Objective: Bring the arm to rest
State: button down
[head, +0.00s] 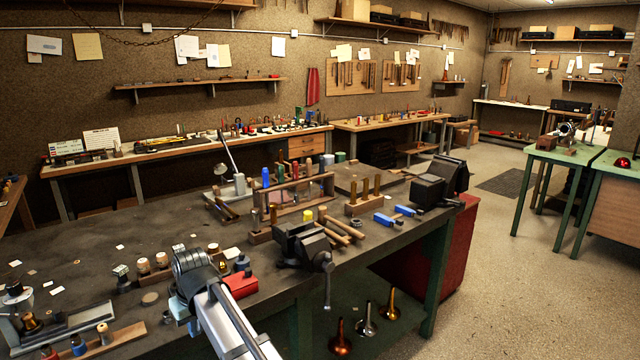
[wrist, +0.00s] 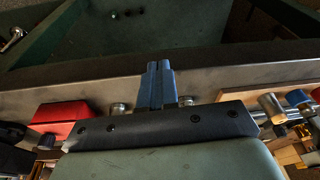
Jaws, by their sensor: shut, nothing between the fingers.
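My gripper (wrist: 158,85) shows in the wrist view with its two blue-grey fingers together and nothing between them. It is near the front edge of the dark workbench (head: 80,240).
A black vise (head: 300,240) is on the bench's front edge, right of my arm. A tool rack (head: 295,190) stands behind it. A wooden strip with small jars (head: 110,342) lies left of my arm. Several horn bells (head: 366,318) stand below the bench. The bench's left middle is mostly clear.

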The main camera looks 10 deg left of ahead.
jog(key=s+d+f+m+g+h, duration=0.25)
jog(key=d+f+m, duration=0.25)
jog(key=d+f, duration=2.8)
jog(key=s+d+f+m+g, duration=0.3)
jog(key=s+d+f, duration=0.9)
jog(key=d, duration=0.2)
jog(key=s+d+f+m+g, duration=0.1)
jog(key=s+d+f, duration=0.2)
jog(key=s, duration=0.5)
jog(key=s+d+f+m+g, duration=0.1)
jog(key=s+d+f, duration=0.2)
jog(key=s, duration=0.6)
jog(key=shift+s+d, duration=0.2)
jog(key=shift+d, duration=1)
